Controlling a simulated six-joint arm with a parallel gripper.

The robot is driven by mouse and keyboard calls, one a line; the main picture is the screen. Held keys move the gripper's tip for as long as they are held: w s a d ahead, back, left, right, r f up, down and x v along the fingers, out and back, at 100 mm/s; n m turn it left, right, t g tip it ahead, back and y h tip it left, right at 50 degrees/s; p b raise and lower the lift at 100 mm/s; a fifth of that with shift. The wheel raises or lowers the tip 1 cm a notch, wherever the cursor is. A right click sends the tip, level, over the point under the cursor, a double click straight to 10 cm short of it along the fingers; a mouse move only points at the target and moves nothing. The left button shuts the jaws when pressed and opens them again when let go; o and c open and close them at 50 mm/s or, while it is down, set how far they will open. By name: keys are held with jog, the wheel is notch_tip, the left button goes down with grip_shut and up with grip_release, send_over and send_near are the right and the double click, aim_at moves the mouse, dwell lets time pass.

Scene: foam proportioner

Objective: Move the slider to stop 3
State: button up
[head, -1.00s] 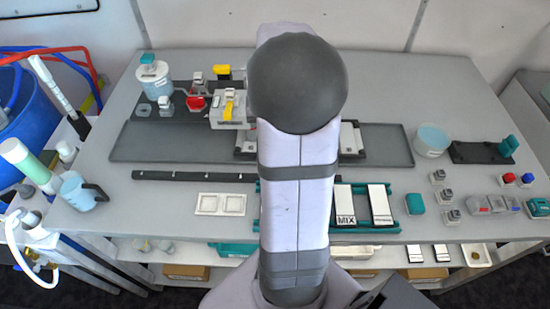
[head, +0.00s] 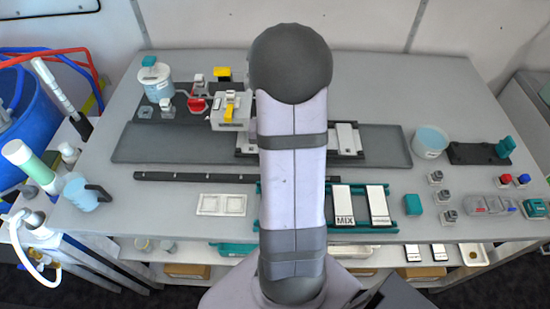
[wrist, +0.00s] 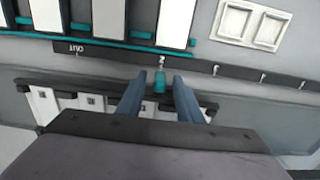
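A teal slider knob (wrist: 160,82) stands at the dark rail (wrist: 237,73) in the wrist view, beside a small white mark too small to read. My gripper (wrist: 158,84) is open, with one blue-grey finger on each side of the knob and visible gaps between. The rail carries several small pegs, and an "OUT" label (wrist: 76,48) is at its left part in this view. In the head view the rail (head: 195,177) runs along the table's front, its right part hidden by my arm. My gripper and the knob are hidden there.
White-topped panels in a teal frame (wrist: 90,40) lie beyond the rail in the wrist view, with a white two-square tray (wrist: 250,25) to their right. A dark rack with white blocks (wrist: 85,100) lies close below the fingers. A grey tray (head: 385,148) spans the table behind.

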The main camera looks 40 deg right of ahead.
jog(key=shift+f, duration=0.1)
grip_shut()
jog(key=shift+w+a, duration=1.8)
grip_release()
notch_tip(320, 180, up, 7)
jog(key=b, duration=0.1)
jog(key=shift+r, duration=0.2)
